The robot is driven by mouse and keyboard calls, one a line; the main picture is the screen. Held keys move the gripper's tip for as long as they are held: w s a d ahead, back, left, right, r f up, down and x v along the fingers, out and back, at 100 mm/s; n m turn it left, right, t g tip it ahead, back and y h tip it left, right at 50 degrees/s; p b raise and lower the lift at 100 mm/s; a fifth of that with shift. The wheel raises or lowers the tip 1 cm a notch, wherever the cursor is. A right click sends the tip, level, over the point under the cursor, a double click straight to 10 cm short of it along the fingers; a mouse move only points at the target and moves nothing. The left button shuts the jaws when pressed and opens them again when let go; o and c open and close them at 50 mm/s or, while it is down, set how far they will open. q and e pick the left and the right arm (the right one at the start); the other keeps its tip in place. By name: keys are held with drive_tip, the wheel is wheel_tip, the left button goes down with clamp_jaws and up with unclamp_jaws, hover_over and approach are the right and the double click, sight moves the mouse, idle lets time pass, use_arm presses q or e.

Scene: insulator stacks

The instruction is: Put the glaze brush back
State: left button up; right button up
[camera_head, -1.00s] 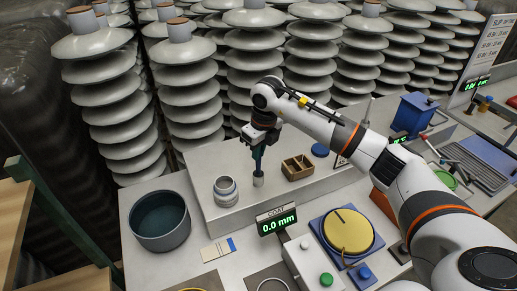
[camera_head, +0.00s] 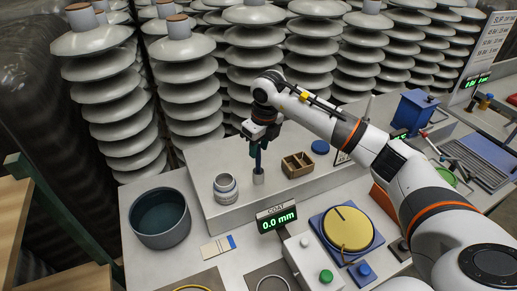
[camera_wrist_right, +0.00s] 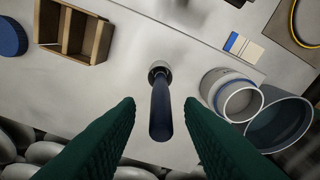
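The glaze brush stands upright, with its dark blue handle (camera_head: 258,158) showing above a small grey holder (camera_head: 258,177) on the raised back shelf. In the wrist view the handle (camera_wrist_right: 161,112) points toward the camera and its lower end sits in the round holder (camera_wrist_right: 159,68); the bristles are hidden. My right gripper (camera_head: 258,142) is above the holder, around the top of the handle. In the wrist view its green fingers (camera_wrist_right: 160,103) are apart, one on each side of the handle, with clear gaps. My left gripper is out of view.
A white jar (camera_head: 225,187) stands left of the holder, and a wooden divided box (camera_head: 297,165) stands right of it. A blue lid (camera_head: 320,147) lies beyond the box. A dark bowl (camera_head: 160,218) and a coat display (camera_head: 277,217) are nearer. Insulator stacks (camera_head: 187,95) stand close behind.

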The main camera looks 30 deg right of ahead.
wheel_tip(320, 180, up, 11)
drive_tip(key=s+b, duration=0.1)
drive_tip(key=b, duration=0.1)
drive_tip(key=shift+s+d+f, duration=0.15)
drive_tip(key=shift+s+d, duration=0.1)
drive_tip(key=shift+s, duration=0.1)
